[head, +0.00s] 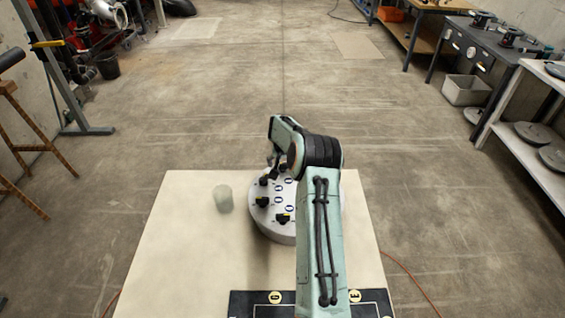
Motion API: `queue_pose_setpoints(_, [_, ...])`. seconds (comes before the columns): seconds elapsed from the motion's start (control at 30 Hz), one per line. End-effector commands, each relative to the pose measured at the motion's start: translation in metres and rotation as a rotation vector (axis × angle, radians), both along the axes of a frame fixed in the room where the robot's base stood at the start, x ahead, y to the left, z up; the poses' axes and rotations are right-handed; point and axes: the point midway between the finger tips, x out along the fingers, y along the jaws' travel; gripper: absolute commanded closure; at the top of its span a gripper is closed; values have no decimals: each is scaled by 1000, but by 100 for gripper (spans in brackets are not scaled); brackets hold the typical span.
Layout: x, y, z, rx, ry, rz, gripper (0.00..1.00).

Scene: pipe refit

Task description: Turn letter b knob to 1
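A round grey panel (270,231) stands on the pale table, partly hidden behind my arm. Its top carries black knobs with yellow marks: one at the left (262,202), one at the front (283,218), and a dark one at the back left (264,181). Small round blue-and-white labels (280,200) lie between them. The letters and numbers are too small to read, so I cannot tell which knob is b or where it points. My gripper (271,172) is low over the back left of the panel, close to the back knob; contact and finger opening cannot be made out.
A greenish translucent cup-like object (223,198) stands on the table (180,250) left of the panel. A black board with round letter labels (265,303) lies at the table's front edge. The left of the table is mostly clear. Workbenches and shelves stand farther off.

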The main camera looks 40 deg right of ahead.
Motion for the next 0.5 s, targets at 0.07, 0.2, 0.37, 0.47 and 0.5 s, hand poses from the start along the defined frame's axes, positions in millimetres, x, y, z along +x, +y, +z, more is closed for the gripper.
queue_pose_setpoints(0.07, [0,0,0,0,0,0,62])
queue_pose_setpoints(0.2, [0,0,0,1,1,0,96])
queue_pose_setpoints(0.37, [0,0,0,1,1,-2,96])
queue_pose_setpoints(0.47, [0,0,0,0,1,-13,96])
queue_pose_setpoints(0.5, [0,0,0,0,1,-22,96])
